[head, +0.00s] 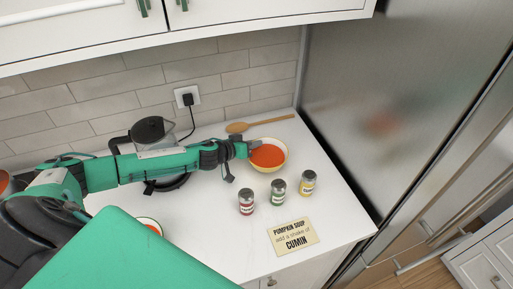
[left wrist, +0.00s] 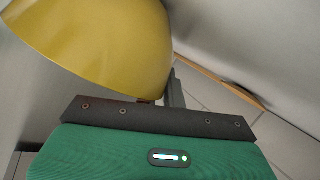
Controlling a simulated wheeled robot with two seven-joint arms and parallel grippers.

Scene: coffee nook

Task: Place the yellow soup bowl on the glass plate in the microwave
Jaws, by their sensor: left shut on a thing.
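The yellow soup bowl (head: 269,170) holds orange soup and is at the back right of the white counter. My left gripper (head: 250,149) reaches in from the left and is shut on the bowl's left rim. In the left wrist view the bowl's smooth yellow outer wall (left wrist: 105,45) fills the upper left, and my left gripper (left wrist: 168,95) is partly hidden by its own housing. I cannot tell whether the bowl rests on the counter or is slightly raised. The microwave and its glass plate are not in view. My right gripper is not in view.
A wooden spoon (head: 260,123) lies behind the bowl. Red (head: 247,202), green (head: 278,192) and yellow (head: 308,183) labelled jars stand in front, near a pumpkin soup cumin card (head: 293,237). A glass kettle (head: 146,134) is behind my arm. A steel fridge (head: 400,110) stands right.

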